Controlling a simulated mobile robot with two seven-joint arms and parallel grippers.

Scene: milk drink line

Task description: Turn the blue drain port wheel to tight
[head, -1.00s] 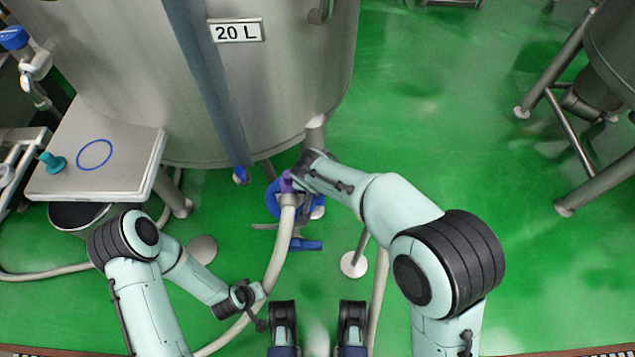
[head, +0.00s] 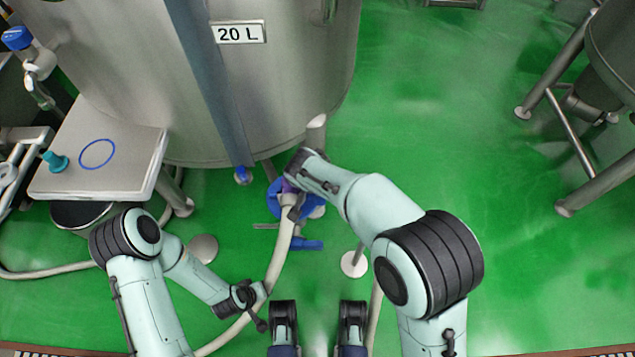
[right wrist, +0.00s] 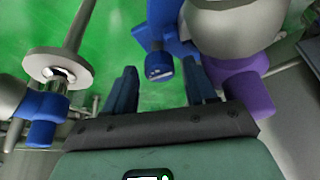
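The blue drain port wheel (head: 278,207) shows below the tank, around the upper end of a pale hose, and is partly hidden by that end and my right arm. A purple part sits beside it. In the right wrist view, blue parts (right wrist: 159,66) lie beyond and between my right gripper's fingers. My right gripper (right wrist: 163,88) is open, its two fingers apart with nothing clamped between them; the purple part (right wrist: 249,92) is just right of the right finger. My left gripper (head: 262,307) hangs low beside the hose; its finger gap is unclear.
The steel tank (head: 285,80) marked 20 L stands behind. The pale hose (head: 280,262) runs down from the port. A steel side table (head: 80,180) is at left, and a legged vessel (head: 612,50) at right. Green floor between is clear.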

